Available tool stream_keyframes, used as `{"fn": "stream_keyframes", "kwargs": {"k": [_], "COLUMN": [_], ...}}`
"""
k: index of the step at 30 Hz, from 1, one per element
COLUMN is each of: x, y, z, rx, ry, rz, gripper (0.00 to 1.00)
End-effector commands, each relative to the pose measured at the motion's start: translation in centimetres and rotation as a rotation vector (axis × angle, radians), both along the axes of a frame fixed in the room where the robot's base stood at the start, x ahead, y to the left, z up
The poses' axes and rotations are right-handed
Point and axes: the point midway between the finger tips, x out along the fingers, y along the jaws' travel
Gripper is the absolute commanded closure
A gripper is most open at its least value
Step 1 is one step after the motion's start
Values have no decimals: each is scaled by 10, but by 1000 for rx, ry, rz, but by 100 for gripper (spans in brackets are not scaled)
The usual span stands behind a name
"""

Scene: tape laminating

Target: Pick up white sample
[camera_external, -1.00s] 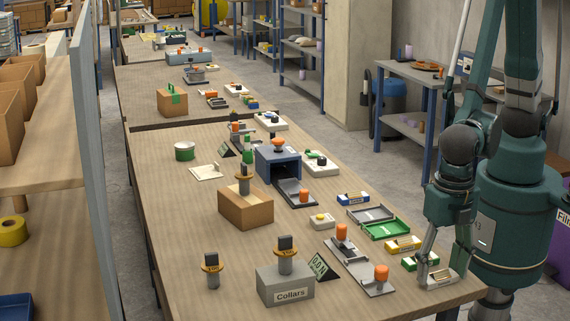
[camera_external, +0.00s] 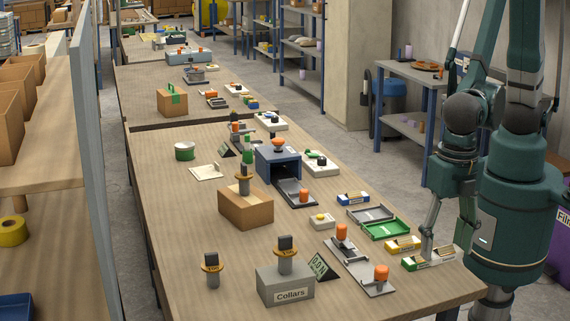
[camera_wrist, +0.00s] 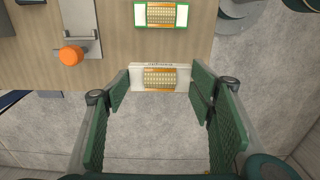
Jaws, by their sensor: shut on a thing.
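The white sample (camera_wrist: 160,78), a white strip with a gold gridded middle, sits between the fingertips of my gripper (camera_wrist: 161,84) in the wrist view. The green fingers close on its two short ends. In the external view the white sample (camera_external: 443,254) is held up behind the green sample, near the right end of the table. My gripper (camera_external: 436,248) is partly hidden there by my own arm.
A green sample (camera_external: 416,264) and a yellow sample (camera_external: 403,244) lie close by on the table. A grey fixture with orange knobs (camera_external: 381,272) stands left of them. The green tray (camera_external: 386,230) is farther back. The table's front right corner is clear.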

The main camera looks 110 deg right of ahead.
Motion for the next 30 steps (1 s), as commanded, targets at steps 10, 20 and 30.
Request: {"fn": "stream_keyframes", "kwargs": {"k": [10, 20, 30], "x": [0, 0, 0], "y": [0, 0, 0], "z": [30, 34, 34], "rx": [0, 0, 0], "ry": [0, 0, 0], "rz": [0, 0, 0], "gripper": [58, 58, 58]}}
